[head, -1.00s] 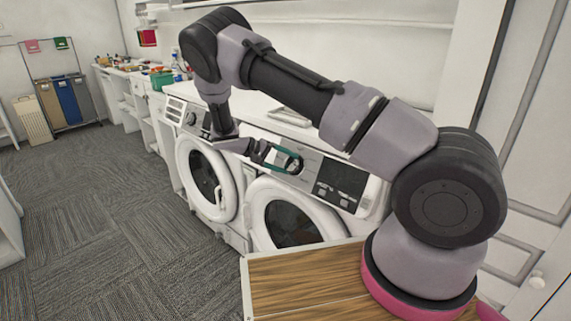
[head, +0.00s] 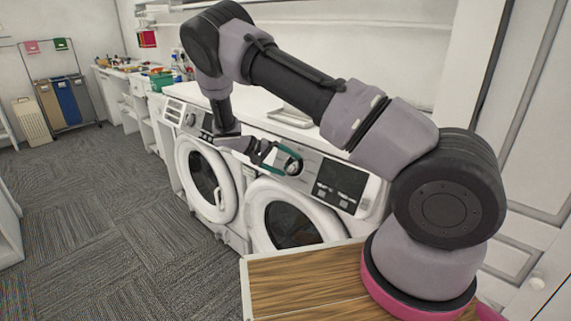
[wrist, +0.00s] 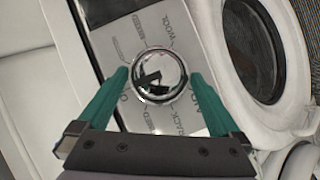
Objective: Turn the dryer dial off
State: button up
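The dryer dial (wrist: 158,76) is a round chrome knob on a grey panel with printed labels, in the middle of the wrist view. In the head view the dial (head: 293,166) shows at the fingertips, on the right-hand machine (head: 318,196). My gripper (head: 290,158) has green fingers. In the wrist view my gripper (wrist: 160,75) is open, with one finger on each side of the dial. Small gaps seem to show between fingertips and knob; contact cannot be told. Which setting the dial points to is unclear.
A second front-loading machine (head: 207,180) stands to the left, with its own dial and round door. A dark display (head: 340,184) sits right of the dial. A wooden top (head: 300,285) lies below my arm. Open carpet (head: 110,220) fills the left.

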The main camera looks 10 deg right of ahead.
jog(key=v, duration=1.1)
jog(key=shift+d, duration=0.1)
jog(key=s+d+r+m+y, duration=0.1)
jog(key=s+d+r+y, duration=0.25)
jog(key=r, duration=0.45)
jog(key=s+d+r+y, duration=0.3)
jog(key=s+d+r, duration=0.15)
jog(key=r, duration=0.35)
jog(key=s+d+r+m+y, duration=0.1)
jog(key=s+d+r+y, duration=0.25)
jog(key=r, duration=0.35)
jog(key=s+d+r+t+y, duration=0.1)
jog(key=s+d+r+t, duration=0.1)
jog(key=s+r, duration=0.3)
jog(key=s+d+r+t+y, duration=0.2)
jog(key=s+r+t, duration=0.2)
jog(key=s, duration=0.9)
jog(key=shift+s+d+r+m+t, duration=0.2)
jog(key=shift+s+r+m+t, duration=0.15)
jog(key=shift+r, duration=0.4)
